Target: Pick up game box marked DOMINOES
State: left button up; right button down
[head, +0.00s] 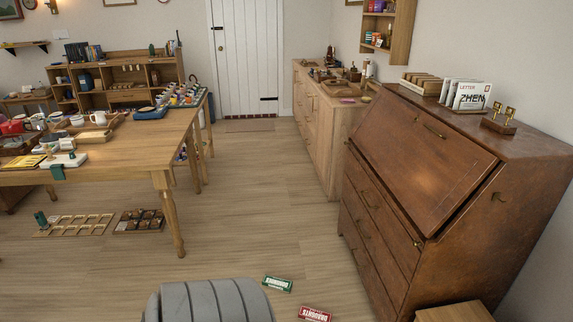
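A small green game box (277,284) lies flat on the wooden floor at the bottom centre of the head view. Its white label is upside down to me and appears to read DOMINOES. A red game box (314,314) lies on the floor nearer to me and to its right, apart from it. Its upside-down label appears to read DRAUGHTS. Neither of my grippers is in view.
A brown slant-front desk (430,150) stands at the right, with a low wooden piece (455,312) by its foot. A cluttered wooden table (140,145) is at the left, with trays (138,221) beneath. The floor (240,200) between is clear.

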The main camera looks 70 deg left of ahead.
aim_at(281, 285)
jog(key=u, duration=2.25)
jog(key=i+j+z, duration=0.1)
jog(key=z, duration=0.55)
jog(key=i+j+z, duration=0.35)
jog(key=j, duration=0.3)
jog(key=i+j+z, duration=0.35)
jog(key=j, duration=0.4)
jog(key=i+j+z, duration=0.15)
jog(key=j, duration=0.25)
jog(key=i, duration=0.05)
